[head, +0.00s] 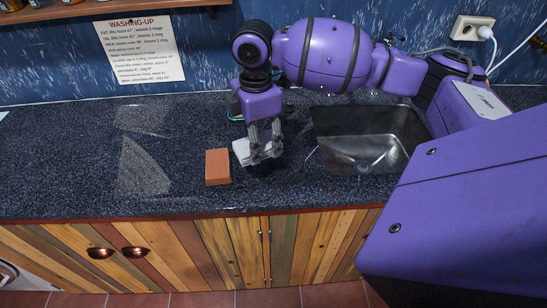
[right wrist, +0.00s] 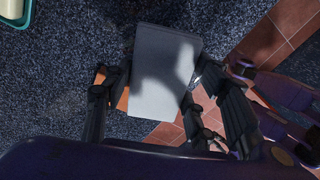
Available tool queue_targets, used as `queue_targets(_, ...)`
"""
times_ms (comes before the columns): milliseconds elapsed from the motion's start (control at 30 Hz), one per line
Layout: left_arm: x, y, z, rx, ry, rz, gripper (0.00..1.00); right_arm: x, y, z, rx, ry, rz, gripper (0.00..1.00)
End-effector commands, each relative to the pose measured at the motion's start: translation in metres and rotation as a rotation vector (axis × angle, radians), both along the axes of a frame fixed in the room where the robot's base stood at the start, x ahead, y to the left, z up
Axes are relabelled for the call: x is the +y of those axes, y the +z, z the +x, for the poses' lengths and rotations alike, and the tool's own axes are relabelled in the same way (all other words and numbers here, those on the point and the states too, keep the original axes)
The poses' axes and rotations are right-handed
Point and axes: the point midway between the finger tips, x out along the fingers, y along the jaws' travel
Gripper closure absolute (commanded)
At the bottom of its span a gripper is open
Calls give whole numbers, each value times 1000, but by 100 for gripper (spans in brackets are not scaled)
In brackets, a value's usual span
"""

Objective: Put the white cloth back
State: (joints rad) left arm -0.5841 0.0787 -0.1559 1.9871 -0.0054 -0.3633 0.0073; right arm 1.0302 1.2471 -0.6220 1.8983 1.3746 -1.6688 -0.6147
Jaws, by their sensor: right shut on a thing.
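The white cloth (head: 241,152), a flat folded pale block, is in the fingers of my right gripper (head: 263,152) over the dark speckled counter (head: 70,160). In the right wrist view the cloth (right wrist: 165,72) lies between the fingers of the gripper (right wrist: 165,95), with light patches on its face. I cannot tell whether its lower edge touches the counter. My left gripper is not in view.
An orange-brown block (head: 217,167) lies on the counter just left of the cloth. A sink (head: 365,140) is to the right. A teal-edged dish (right wrist: 14,14) shows in the right wrist view's corner. The counter's left side is mostly clear.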

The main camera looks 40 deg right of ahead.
Motion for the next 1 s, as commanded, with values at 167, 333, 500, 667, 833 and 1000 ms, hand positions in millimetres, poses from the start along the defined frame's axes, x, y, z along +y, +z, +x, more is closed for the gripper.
queue_targets(167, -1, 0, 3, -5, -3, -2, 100, -24, -34, -4, 5, -1, 1, 72)
queue_targets(333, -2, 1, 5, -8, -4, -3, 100, -33, -45, -4, 3, 0, 1, 72)
queue_targets(500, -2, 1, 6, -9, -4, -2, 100, -43, -57, -6, 5, -2, 1, 72)
queue_targets(667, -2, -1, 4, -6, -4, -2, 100, -41, -82, -6, 5, 1, 3, 72)
queue_targets(833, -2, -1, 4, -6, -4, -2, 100, -41, -85, -5, 1, 1, 1, 72)
queue_targets(1000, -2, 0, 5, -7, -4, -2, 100, -41, -86, -5, 2, 1, 1, 72)
